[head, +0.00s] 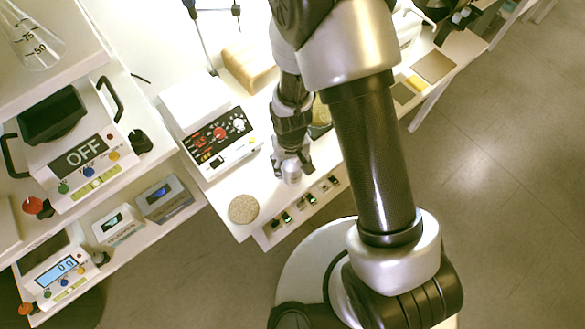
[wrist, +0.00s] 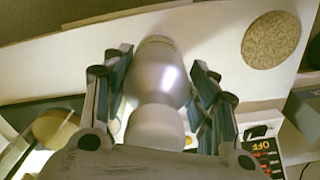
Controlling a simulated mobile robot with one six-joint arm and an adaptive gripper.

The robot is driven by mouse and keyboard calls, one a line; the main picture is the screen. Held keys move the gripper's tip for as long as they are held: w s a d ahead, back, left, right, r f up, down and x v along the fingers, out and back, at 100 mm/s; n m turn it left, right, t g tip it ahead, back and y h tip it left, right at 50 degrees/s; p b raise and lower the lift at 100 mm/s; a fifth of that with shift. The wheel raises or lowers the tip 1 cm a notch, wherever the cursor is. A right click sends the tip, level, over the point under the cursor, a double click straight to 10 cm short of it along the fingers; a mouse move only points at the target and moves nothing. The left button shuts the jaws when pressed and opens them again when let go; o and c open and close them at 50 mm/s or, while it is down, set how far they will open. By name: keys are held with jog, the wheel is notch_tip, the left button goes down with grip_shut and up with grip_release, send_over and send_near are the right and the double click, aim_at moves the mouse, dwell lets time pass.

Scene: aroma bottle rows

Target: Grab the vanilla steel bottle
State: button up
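A plain silver-grey steel bottle (wrist: 155,85) fills the middle of the wrist view, wider at its far part and narrower towards me. No label saying vanilla is readable on it. My gripper (wrist: 158,75) has one finger on each side of the bottle, and both fingers appear to press against it. In the head view my gripper (head: 291,165) is over the front part of the white bench, with the small pale bottle (head: 291,174) between its fingertips. Whether the bottle's base touches the bench cannot be told.
A round cork mat (head: 243,208) lies bare on the bench corner, left of my gripper. Several small dark-topped items (head: 310,198) line the bench's front side. Scales stand on the left bench; open floor lies right.

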jog(key=c, duration=0.7)
jog(key=shift+c, duration=0.2)
jog(key=shift+r, duration=0.1)
